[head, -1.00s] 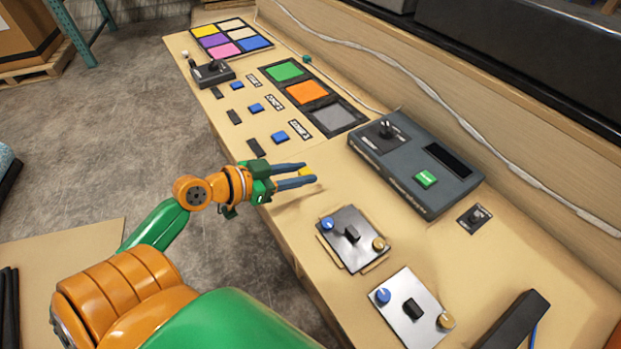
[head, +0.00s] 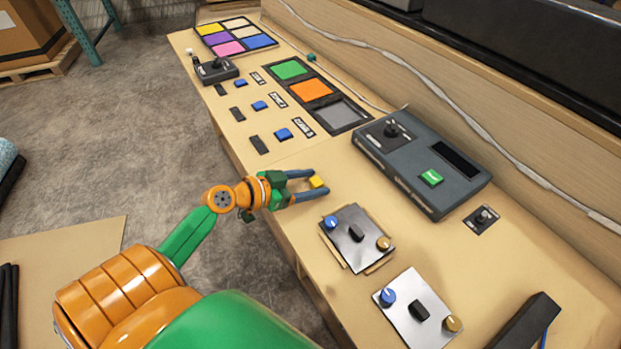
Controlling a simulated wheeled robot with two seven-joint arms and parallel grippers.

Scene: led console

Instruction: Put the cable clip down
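The cable clip, a small yellow block (head: 317,181), is on the tan console top near its front edge, left of the grey control box. My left gripper (head: 320,183) reaches over the front edge from the left. Its two blue-grey fingers are spread apart, with the yellow block between the tips. The block sits close to the upper finger; I cannot tell whether they touch. My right gripper is not in view.
The grey control box (head: 421,163) stands right of the gripper. A knob plate (head: 345,252) lies just below it. Blue buttons (head: 283,134) and colored panels (head: 311,92) lie farther back. A white cable (head: 440,95) runs along the back. Bare console top (head: 345,165) surrounds the clip.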

